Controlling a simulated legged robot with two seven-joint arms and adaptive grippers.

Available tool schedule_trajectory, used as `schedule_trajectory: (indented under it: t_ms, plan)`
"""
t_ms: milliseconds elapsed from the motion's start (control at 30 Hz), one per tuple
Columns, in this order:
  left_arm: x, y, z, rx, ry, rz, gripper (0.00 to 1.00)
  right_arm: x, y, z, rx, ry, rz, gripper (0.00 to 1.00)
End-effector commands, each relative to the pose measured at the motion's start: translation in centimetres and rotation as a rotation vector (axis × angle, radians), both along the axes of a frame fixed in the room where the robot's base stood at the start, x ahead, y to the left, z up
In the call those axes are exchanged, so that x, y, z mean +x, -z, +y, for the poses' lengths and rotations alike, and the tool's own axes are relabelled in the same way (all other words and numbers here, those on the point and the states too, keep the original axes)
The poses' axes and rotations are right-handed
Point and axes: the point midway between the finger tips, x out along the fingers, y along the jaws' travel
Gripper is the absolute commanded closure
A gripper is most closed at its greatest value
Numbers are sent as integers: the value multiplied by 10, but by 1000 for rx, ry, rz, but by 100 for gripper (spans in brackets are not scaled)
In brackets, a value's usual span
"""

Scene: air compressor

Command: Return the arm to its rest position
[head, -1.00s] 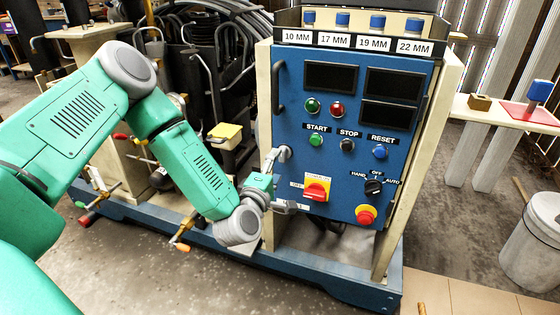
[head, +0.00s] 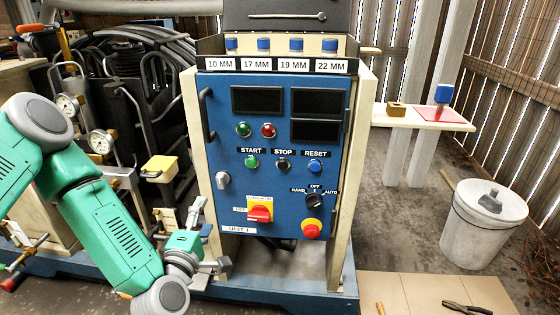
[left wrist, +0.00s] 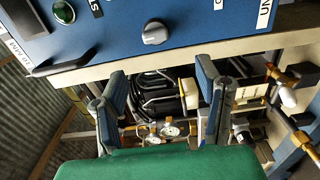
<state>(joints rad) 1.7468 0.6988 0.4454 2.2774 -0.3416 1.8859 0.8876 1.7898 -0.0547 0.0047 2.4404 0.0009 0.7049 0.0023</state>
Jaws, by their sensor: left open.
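My left arm (head: 105,215) is green and grey and comes in from the left in the head view, bent downward. Its gripper (head: 211,240) is open and empty, just left of the blue control panel's (head: 232,110) lower left corner. In the left wrist view the two blue-grey fingers (left wrist: 160,88) are spread apart with nothing between them. The grey knob (head: 222,180) on the panel's left side is above the gripper and apart from it. It also shows in the left wrist view (left wrist: 154,34). My right gripper is not in view.
Pressure gauges (head: 100,142), black hoses and a yellow-topped part (head: 160,167) crowd the space behind my left arm. The cream cabinet side (head: 192,120) stands close to the gripper. A grey bin (head: 485,228) and a shelf (head: 418,118) are at the right. Pliers (head: 467,308) lie on the floor boards.

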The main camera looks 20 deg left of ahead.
Motion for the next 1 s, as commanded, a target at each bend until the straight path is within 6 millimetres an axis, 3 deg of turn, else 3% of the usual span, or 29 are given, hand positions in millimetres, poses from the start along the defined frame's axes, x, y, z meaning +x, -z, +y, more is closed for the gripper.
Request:
schedule_trajectory:
  t_ms: [133,267,367,400,467,600,700,833,1000]
  plan:
    - [-1,3,-9,26,33,39,41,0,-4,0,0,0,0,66]
    - [-16,28,-52,175,210,242,41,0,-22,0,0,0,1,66]
    - [-54,61,-94,396,460,500,41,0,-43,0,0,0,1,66]
    - [-77,75,-106,501,573,609,41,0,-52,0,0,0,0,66]
    - [-115,92,-114,653,739,766,41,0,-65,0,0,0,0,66]
    - [-198,111,-100,949,1082,1061,41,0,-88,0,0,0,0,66]
    - [-239,109,-82,1082,1254,1202,41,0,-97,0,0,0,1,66]
    - [-265,106,-66,1161,1371,1298,41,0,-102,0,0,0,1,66]
    - [-271,106,-62,1175,1398,1318,41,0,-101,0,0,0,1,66]
